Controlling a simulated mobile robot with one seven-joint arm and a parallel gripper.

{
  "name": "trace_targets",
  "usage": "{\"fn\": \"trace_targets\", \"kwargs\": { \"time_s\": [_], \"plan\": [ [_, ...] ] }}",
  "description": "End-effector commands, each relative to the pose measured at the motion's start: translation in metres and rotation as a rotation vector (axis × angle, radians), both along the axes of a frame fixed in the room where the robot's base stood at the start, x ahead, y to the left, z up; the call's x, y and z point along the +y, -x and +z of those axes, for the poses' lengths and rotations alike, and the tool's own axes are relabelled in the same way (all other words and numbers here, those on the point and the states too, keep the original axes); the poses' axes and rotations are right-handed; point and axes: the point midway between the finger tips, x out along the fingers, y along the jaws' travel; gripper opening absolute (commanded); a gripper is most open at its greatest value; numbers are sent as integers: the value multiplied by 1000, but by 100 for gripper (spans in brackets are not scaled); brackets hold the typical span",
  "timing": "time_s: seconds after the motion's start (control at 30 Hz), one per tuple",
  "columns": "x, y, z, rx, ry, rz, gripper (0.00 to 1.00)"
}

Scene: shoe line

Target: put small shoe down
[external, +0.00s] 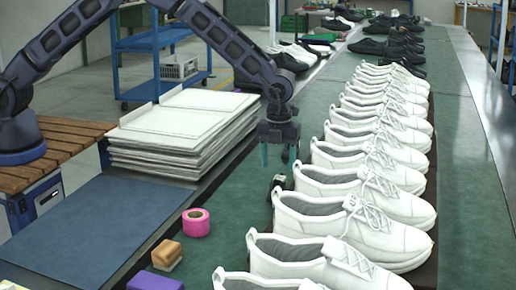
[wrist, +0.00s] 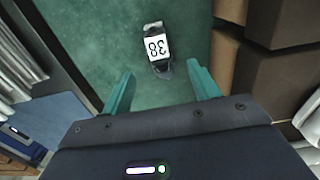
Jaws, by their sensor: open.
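A small dark shoe (wrist: 163,70) with a white label reading "38" lies on the green conveyor surface in the wrist view. It also shows in the external view as a small dark object (external: 278,183), beside the row of white shoes. My gripper (external: 276,158) hangs pointing down just above it. In the wrist view the teal fingers of my gripper (wrist: 160,72) are spread apart with nothing between them, and the small shoe lies just beyond the fingertips. I cannot tell the exact height gap.
A row of large white shoes (external: 365,185) stands close on the right. A stack of white boards (external: 185,125) is on the left. A pink tape roll (external: 196,222), a tan block (external: 167,255) and a purple block (external: 154,281) lie nearer. The green surface (external: 240,205) between is clear.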

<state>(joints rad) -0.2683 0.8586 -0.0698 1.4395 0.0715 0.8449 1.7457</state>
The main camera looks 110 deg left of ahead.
Motion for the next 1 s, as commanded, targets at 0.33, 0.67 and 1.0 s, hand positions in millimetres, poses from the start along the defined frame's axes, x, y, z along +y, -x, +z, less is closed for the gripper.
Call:
{"fn": "trace_targets", "kwargs": {
  "time_s": [0.33,0.67,1.0],
  "plan": [
    [-1,0,46,0,0,-1,60],
    [-6,5,68,-8,-4,25,60],
    [-46,61,180,-66,-20,240,60]
  ]
}}
